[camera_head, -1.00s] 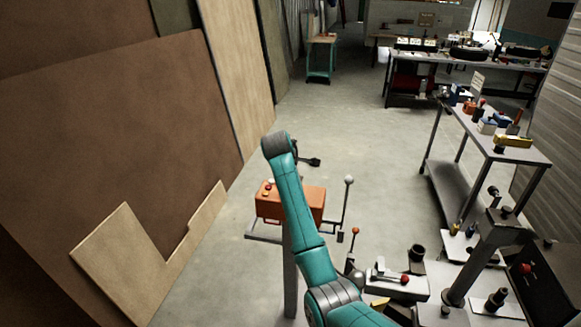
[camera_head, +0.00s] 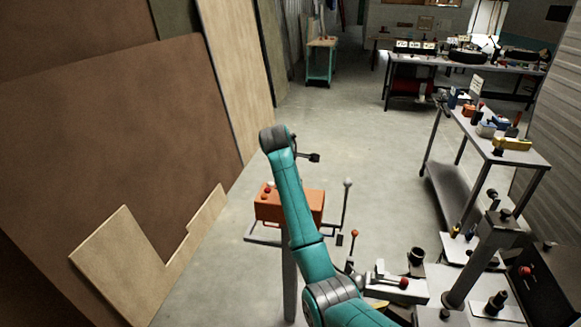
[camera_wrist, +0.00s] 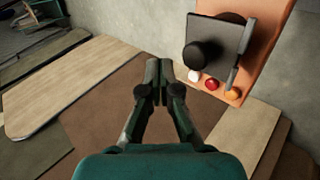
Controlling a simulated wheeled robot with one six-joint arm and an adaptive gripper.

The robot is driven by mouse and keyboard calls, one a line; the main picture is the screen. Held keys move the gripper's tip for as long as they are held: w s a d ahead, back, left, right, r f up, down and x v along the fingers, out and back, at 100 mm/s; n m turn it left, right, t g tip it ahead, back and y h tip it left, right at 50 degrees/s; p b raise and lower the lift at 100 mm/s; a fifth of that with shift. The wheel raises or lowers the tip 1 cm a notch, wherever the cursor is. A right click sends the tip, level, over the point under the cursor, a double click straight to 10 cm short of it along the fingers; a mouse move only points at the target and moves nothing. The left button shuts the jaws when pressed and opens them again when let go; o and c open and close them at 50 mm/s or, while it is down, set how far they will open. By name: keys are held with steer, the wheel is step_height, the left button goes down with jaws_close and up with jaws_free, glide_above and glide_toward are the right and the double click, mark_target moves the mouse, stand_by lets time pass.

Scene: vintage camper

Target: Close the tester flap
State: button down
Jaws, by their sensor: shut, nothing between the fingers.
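The tester is an orange box (camera_head: 263,208) on a stand in the head view, partly hidden by my teal arm. In the wrist view the orange tester (camera_wrist: 259,62) is at the upper right, with white, red and orange buttons along one edge. Its dark grey flap (camera_wrist: 222,34) with a round black knob (camera_wrist: 201,54) shows over the orange face; I cannot tell its exact angle. My gripper (camera_wrist: 159,68) is shut and empty, left of the flap and apart from it in the picture. A dark piece beside my arm's end in the head view is too small to identify.
Brown and pale boards (camera_head: 120,120) lean along the left. A lever with a grey ball (camera_head: 347,184) stands right of the tester. A metal cart (camera_head: 490,150) with small items stands at the right. The floor (camera_head: 350,130) beyond the tester is clear.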

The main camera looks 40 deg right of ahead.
step_height(320, 180, up, 13)
stand_by(0.4)
